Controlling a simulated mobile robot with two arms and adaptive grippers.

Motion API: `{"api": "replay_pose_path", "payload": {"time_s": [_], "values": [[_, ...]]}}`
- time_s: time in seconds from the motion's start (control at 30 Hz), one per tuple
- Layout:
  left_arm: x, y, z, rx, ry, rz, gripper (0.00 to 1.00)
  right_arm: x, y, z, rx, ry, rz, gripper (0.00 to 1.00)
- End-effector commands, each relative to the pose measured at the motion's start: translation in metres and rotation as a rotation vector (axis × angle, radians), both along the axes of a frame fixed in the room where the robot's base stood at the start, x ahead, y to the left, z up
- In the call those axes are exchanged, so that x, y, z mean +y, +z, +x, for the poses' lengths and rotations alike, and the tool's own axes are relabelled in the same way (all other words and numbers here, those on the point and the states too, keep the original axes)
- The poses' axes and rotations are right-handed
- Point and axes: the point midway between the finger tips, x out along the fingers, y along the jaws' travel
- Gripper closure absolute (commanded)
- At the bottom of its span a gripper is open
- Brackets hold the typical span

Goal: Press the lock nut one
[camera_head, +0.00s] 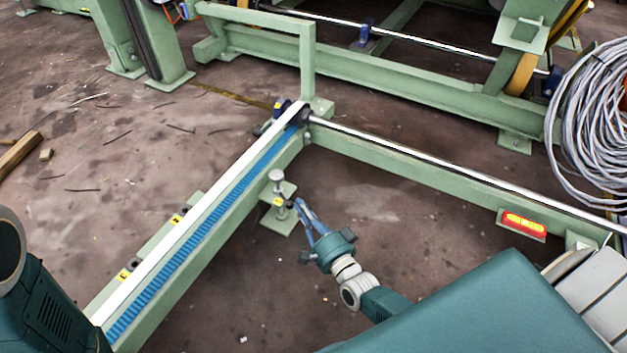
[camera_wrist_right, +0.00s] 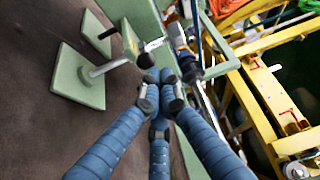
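The task's lock nut is not clearly distinguishable. A grey capped threaded post (camera_head: 277,181) stands at a small green foot bracket (camera_head: 280,221) beside the green beam, in the middle of the head view. The right wrist view shows a metal stud (camera_wrist_right: 108,67) on a green plate (camera_wrist_right: 72,80), with a dark round piece (camera_wrist_right: 130,42) near it. My right gripper (camera_head: 297,204) is just right of the post; contact cannot be told. Its blue fingers (camera_wrist_right: 160,88) meet at the tips in the wrist view, and I see nothing held between them. My left gripper is out of view.
A green beam with a blue toothed strip (camera_head: 205,226) and white rail (camera_head: 200,212) runs diagonally. A shiny rod (camera_head: 440,165) runs right along another beam. Brown floor (camera_head: 380,200) lies open between beams.

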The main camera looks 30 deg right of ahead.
Motion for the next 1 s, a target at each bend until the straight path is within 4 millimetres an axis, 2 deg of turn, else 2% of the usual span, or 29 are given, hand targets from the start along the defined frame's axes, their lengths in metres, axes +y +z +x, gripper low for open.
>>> {"api": "replay_pose_path", "payload": {"time_s": [0.03,0.23,0.6,0.7,0.8,1.0], "values": [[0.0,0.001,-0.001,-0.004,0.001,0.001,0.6,0.013,0.0,0.0,0.001,0.018,0.003,1.0],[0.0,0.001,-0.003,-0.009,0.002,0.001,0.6,0.011,-0.001,-0.014,0.003,0.018,0.003,1.0],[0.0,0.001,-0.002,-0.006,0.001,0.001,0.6,-0.006,-0.004,-0.089,0.003,0.004,0.001,1.0],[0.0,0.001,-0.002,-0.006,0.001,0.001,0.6,-0.009,-0.004,-0.104,0.003,0.002,0.0,1.0],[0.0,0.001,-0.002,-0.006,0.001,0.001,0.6,-0.011,-0.004,-0.114,0.0,0.0,0.0,1.0],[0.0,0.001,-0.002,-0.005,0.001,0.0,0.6,-0.012,-0.004,-0.121,0.0,-0.002,0.0,1.0]]}}
